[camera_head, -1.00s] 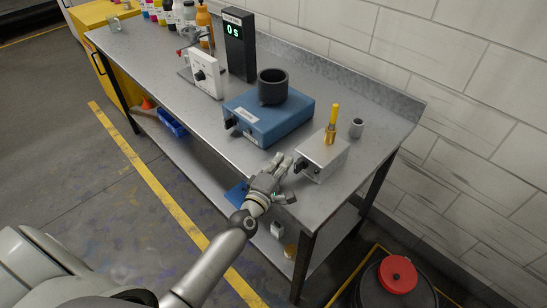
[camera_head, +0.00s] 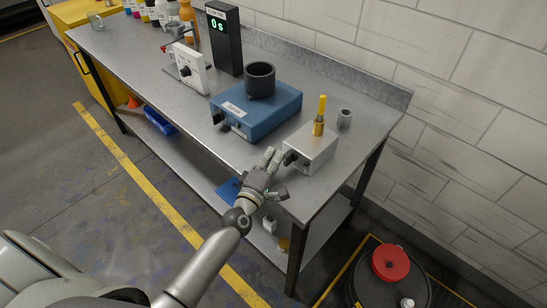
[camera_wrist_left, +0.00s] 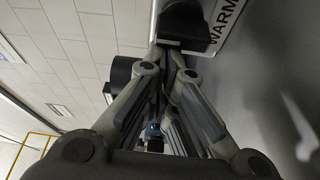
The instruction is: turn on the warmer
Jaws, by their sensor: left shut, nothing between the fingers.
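The warmer is a light grey box (camera_head: 316,144) at the right end of the metal bench, with a yellow-handled tool (camera_head: 320,116) standing upright on it. Its black knob (camera_head: 290,157) is on the front face. In the left wrist view the knob (camera_wrist_left: 183,28) is large, beside a partly cut-off "WARM" label (camera_wrist_left: 226,22). My left gripper (camera_head: 274,154) is just in front of the knob, shut and empty. In the wrist view its fingertips (camera_wrist_left: 172,58) are close to the knob; whether they touch is unclear. My right gripper is not in view.
A blue device (camera_head: 256,112) holding a dark cup (camera_head: 261,80) stands left of the warmer. A small grey cylinder (camera_head: 344,118) is to its right. A white box (camera_head: 187,68) and a black timer reading "0s" (camera_head: 224,40) are farther left.

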